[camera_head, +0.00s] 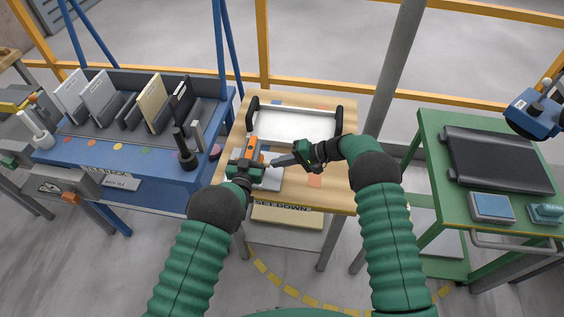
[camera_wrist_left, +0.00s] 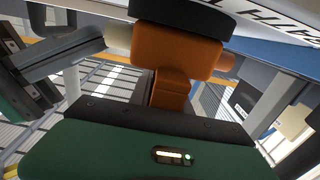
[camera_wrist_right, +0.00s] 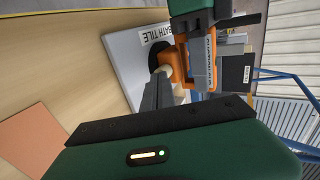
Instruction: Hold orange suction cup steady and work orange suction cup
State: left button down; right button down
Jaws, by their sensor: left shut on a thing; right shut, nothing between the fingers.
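The orange suction cup (camera_head: 254,148) stands on a grey tile (camera_head: 271,181) on the wooden table. Its black pad (camera_wrist_right: 152,40) lies against the tile labelled "BATH TILE" (camera_wrist_right: 125,62) in the right wrist view. My left gripper (camera_head: 246,164) is shut on the cup's orange handle (camera_wrist_right: 201,62). The cup's orange body (camera_wrist_left: 180,58) fills the upper middle of the left wrist view. My right gripper (camera_head: 274,162) is shut and empty, reaching in from the right. Its tips are at a cream knob (camera_wrist_left: 118,40) on the cup's side; I cannot tell whether they touch.
A white tray with black handles (camera_head: 294,124) lies at the back of the wooden table (camera_head: 335,193). An orange square (camera_head: 314,180) lies to the right. A blue rack bench (camera_head: 138,198) holding several panels stands left. A green table (camera_head: 430,150) stands right.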

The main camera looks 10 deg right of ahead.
jog(key=shift+a, duration=0.1)
pick_arm(q)
jog(key=shift+d, duration=0.1)
pick_arm(e)
jog(key=shift+w+a, duration=0.3)
jog(key=shift+a, duration=0.55)
jog(key=d, duration=0.1)
jog(key=s+d, duration=0.1)
jog(key=d, duration=0.1)
jog(key=shift+d+f, duration=0.1)
jog(key=shift+d, duration=0.2)
jog(key=v, duration=1)
jog(key=shift+d, duration=0.25)
jog(key=shift+s+d, duration=0.35)
jog(key=shift+d, duration=0.5)
